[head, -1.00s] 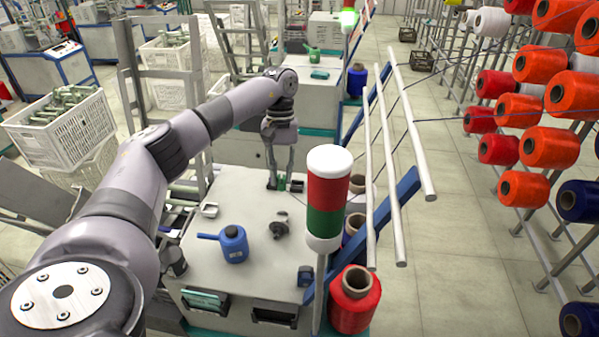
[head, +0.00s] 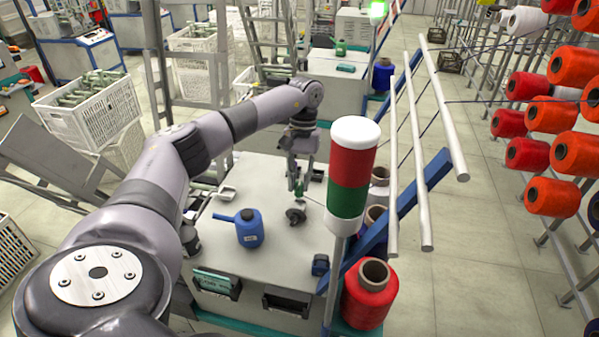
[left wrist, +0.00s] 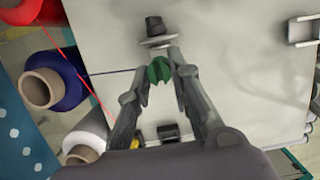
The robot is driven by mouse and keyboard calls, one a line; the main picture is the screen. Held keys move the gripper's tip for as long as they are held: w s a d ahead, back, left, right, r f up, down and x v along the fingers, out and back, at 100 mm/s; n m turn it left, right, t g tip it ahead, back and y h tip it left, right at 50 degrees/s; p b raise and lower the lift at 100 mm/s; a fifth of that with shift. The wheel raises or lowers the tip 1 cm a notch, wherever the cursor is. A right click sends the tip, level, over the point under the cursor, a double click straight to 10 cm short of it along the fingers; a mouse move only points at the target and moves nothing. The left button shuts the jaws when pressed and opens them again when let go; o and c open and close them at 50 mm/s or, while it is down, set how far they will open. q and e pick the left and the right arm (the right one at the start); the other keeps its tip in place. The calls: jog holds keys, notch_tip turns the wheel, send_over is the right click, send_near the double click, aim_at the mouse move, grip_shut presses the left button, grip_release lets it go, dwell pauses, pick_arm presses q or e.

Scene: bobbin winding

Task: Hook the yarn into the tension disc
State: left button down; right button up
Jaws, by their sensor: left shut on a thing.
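My left gripper (head: 298,188) is above the machine top, its fingers pointing down and shut on a small green piece (head: 299,196). The piece shows between the fingertips in the left wrist view (left wrist: 159,70). A thin dark blue yarn (left wrist: 115,71) runs from the side of a blue cone (left wrist: 55,83) to the fingertips. The grey tension disc (head: 295,215) sits on the machine top just in front of the fingertips; in the left wrist view it is just beyond them (left wrist: 158,41). I cannot tell whether the yarn touches it. My right gripper is not in view.
A blue oil can (head: 250,232) stands left of the disc. A red-and-green signal lamp (head: 352,175) and slanted white rails (head: 442,105) stand to the right. A red cone (head: 370,300) is at the front right corner. A red yarn (left wrist: 75,62) crosses the left wrist view.

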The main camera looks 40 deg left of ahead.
pick_arm(q)
jog(key=shift+f, duration=0.15)
jog(key=shift+w+b+x, duration=0.2)
jog(key=shift+b+x, duration=0.75)
jog(key=shift+s+a+f+b, duration=0.1)
jog(key=shift+f+b, duration=0.55)
jog(key=shift+f, duration=0.35)
jog(key=shift+r, duration=0.1)
jog(key=shift+a, duration=0.15)
jog(key=shift+s+a+r, duration=0.1)
jog(key=shift+s+a, duration=0.3)
jog(key=shift+a, duration=0.25)
jog(key=shift+s+a, duration=0.35)
jog(key=shift+a, duration=0.35)
jog(key=shift+s+a+r, duration=0.1)
jog(key=shift+s+a, duration=0.3)
jog(key=shift+a, duration=0.35)
jog(key=shift+s+a+r+p, duration=0.15)
jog(key=shift+r+p, duration=0.3)
jog(key=shift+r, duration=0.35)
jog(key=shift+s+a+r+p, duration=0.15)
jog(key=shift+r+p, duration=0.25)
jog(key=shift+r, duration=0.4)
jog(key=shift+a+r+p, duration=0.1)
jog(key=shift+r+p, duration=0.35)
jog(key=shift+r, duration=0.3)
